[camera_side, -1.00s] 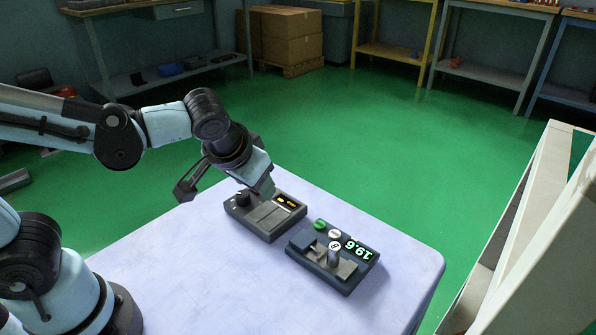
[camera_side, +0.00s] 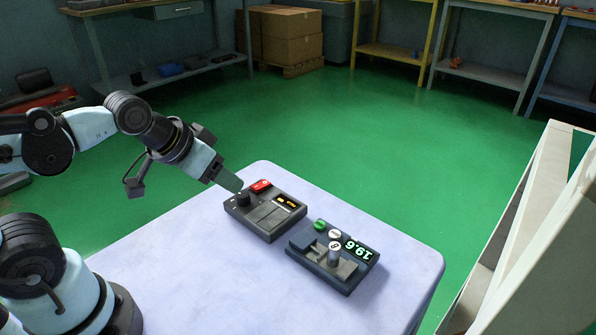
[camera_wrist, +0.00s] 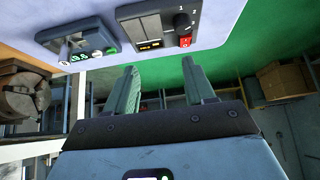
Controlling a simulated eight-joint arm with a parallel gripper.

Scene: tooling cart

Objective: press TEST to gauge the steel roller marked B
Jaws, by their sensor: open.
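The dark gauge (camera_side: 308,266) stands on the pale table, its green display (camera_side: 358,249) reading 19.6, upside down in the side view. A steel roller marked B (camera_side: 334,256) stands upright on it. A green button (camera_side: 320,225) and a white button (camera_side: 334,234) sit beside the display; I cannot read their labels. The gauge also shows at upper left in the wrist view (camera_wrist: 52,36). My gripper (camera_side: 234,183) is open and empty, by the left end of the other grey device, away from the gauge. Both fingers show apart in the wrist view (camera_wrist: 160,88).
The grey device (camera_side: 262,222) has a black knob (camera_side: 242,198), a red switch (camera_side: 261,186) and an amber display (camera_side: 286,201). It stands left of the gauge. The table's front left (camera_side: 190,260) is clear. A pale frame (camera_side: 530,240) stands at the right.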

